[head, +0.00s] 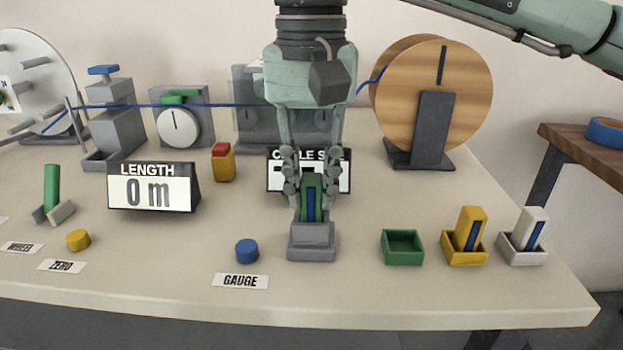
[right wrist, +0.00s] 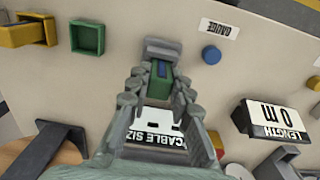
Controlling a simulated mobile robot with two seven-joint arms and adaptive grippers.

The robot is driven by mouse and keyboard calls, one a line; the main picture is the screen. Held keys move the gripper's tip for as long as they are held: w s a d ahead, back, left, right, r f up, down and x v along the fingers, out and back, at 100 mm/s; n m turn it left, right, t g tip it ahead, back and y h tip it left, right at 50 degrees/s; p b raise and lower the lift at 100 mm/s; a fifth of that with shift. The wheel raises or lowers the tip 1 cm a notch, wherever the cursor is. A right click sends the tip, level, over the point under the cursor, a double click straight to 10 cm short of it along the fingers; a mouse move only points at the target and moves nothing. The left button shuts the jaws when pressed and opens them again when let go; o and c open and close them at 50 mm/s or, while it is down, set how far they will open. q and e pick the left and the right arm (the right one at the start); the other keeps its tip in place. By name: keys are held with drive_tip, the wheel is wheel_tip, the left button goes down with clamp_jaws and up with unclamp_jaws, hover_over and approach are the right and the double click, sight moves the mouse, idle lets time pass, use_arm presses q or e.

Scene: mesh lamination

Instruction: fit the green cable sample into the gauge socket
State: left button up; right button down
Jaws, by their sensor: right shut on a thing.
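The green cable sample (head: 311,204), with a blue stripe down its front, stands upright between the fingers of my right gripper (head: 311,190). The gripper points down and is shut on it. The grey gauge socket (head: 311,250) is directly below, behind and right of the GAUGE label (head: 240,281). The sample's lower end meets the socket's top edge in the picture; I cannot tell whether it is inside. In the right wrist view the sample (right wrist: 162,70) lines up with the socket (right wrist: 160,47). My left gripper is not in view.
An empty green holder (head: 402,246) is to the right, beside yellow (head: 469,230) and white (head: 527,230) samples in their holders. A blue button (head: 246,250) is left of the socket. The CABLE SIZE display (head: 280,180) stands behind, partly hidden. The LENGTH display (head: 152,187) is farther left.

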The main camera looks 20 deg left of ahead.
sight(311, 178)
drive_tip(key=shift+f+b, duration=0.4)
drive_tip(key=shift+f, duration=0.3)
drive_tip(key=c, duration=1.3)
unclamp_jaws()
wheel_tip(311, 178, up, 12)
drive_tip(key=shift+r, duration=0.1)
